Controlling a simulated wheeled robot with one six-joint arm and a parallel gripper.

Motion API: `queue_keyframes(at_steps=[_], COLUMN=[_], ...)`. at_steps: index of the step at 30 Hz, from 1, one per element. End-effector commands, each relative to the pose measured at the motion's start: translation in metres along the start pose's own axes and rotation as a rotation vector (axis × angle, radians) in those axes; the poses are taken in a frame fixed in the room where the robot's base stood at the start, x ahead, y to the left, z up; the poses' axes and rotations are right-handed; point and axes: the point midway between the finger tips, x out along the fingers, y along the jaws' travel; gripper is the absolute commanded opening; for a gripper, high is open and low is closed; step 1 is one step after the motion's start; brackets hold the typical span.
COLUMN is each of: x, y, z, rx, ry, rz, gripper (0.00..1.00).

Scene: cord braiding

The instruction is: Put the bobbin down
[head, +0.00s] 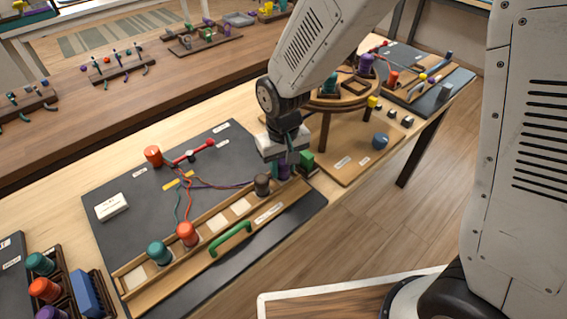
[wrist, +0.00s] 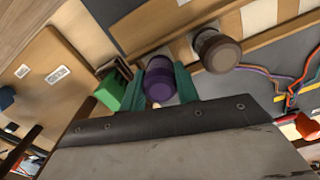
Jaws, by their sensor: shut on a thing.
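My gripper (head: 284,166) is shut on the purple bobbin (wrist: 158,84), with a teal finger on each side of it. In the head view the purple bobbin (head: 284,171) is partly hidden by the gripper, at the right end of the long wooden rack (head: 213,249). I cannot tell whether it touches the rack. A brown bobbin (head: 262,185) stands in the rack just left of it and also shows in the wrist view (wrist: 219,51). A red bobbin (head: 187,234) and a teal bobbin (head: 159,253) stand farther left, with pale empty squares between red and brown.
A green block (head: 307,160) is close beside the gripper. Cords (head: 185,185) run over the dark mat from a red-ended bar (head: 194,152). A green handle (head: 231,239) is in front of the rack. A round wooden stand (head: 343,98) is at right.

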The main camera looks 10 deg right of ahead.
Motion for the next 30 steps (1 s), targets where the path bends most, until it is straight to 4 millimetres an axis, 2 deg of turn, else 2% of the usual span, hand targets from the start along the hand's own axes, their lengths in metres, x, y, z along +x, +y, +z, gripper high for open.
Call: queue_keyframes(at_steps=[12,13,15,25,30], x=[0.007,0.007,0.006,0.003,-0.020], y=[0.000,0.000,0.000,0.000,0.000], z=[0.000,0.000,0.000,0.000,-0.001], rx=[0.000,0.000,0.000,0.000,0.000], ry=[0.000,0.001,0.001,0.002,0.006], rz=[0.000,0.000,0.000,0.000,-0.001], gripper=[0.08,0.40,0.53,0.53,0.53])
